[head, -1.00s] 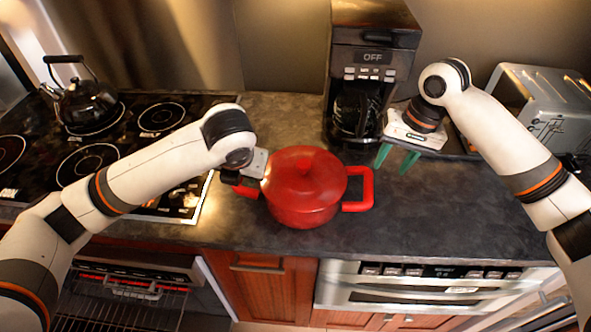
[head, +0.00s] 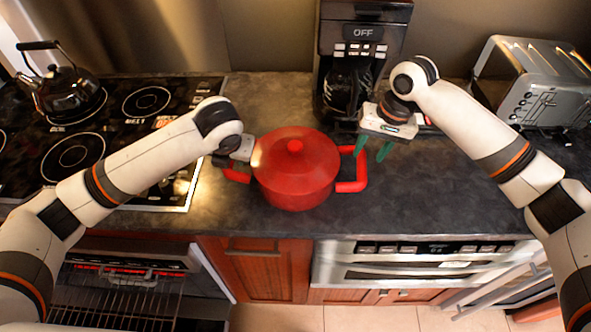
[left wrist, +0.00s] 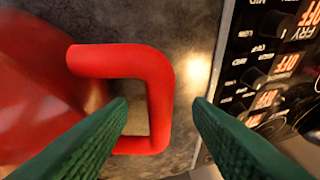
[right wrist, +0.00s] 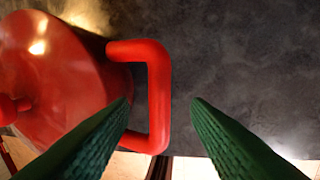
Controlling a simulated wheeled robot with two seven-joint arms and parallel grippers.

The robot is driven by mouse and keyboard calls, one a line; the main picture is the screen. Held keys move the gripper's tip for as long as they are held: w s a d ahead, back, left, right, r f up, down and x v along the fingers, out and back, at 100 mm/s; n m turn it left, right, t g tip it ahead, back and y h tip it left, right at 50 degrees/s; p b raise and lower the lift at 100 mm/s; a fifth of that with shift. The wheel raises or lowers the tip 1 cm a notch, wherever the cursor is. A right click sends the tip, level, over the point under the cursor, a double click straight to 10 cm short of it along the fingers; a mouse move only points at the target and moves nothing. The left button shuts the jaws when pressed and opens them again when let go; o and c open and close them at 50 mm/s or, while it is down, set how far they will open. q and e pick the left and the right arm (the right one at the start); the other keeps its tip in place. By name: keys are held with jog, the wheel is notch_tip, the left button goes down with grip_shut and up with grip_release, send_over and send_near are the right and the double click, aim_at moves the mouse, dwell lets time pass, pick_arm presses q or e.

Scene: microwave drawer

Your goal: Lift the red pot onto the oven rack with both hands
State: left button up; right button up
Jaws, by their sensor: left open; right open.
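The red pot (head: 297,180) sits upright, lid on, on the dark counter, with a loop handle on each side. My right gripper (head: 373,153) is open just above and beside the pot's right handle (head: 352,186). In the right wrist view its green fingers (right wrist: 160,103) lie either side of that handle's outer bar (right wrist: 159,95). My left gripper is at the pot's left handle (head: 236,176), its fingers mostly hidden in the head view. In the left wrist view its open fingers (left wrist: 160,103) straddle the left handle (left wrist: 160,95). The oven rack (head: 120,290) shows in the open oven at lower left.
A stove top with a black kettle (head: 62,92) lies to the left. A coffee maker (head: 350,55) stands behind the pot, and a toaster (head: 540,85) at the back right. The counter front right of the pot is clear.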

aim_at(364, 162)
pick_arm(q)
jog(key=x, duration=0.5)
jog(key=shift+w+f, duration=0.15)
jog(key=shift+f, duration=0.15)
pick_arm(e)
jog(key=f, duration=0.3)
jog(key=a+f, duration=0.1)
jog(key=f, duration=0.1)
jog(key=shift+f, duration=0.25)
pick_arm(q)
grip_shut()
pick_arm(e)
grip_shut()
pick_arm(q)
jog(key=shift+a, duration=0.1)
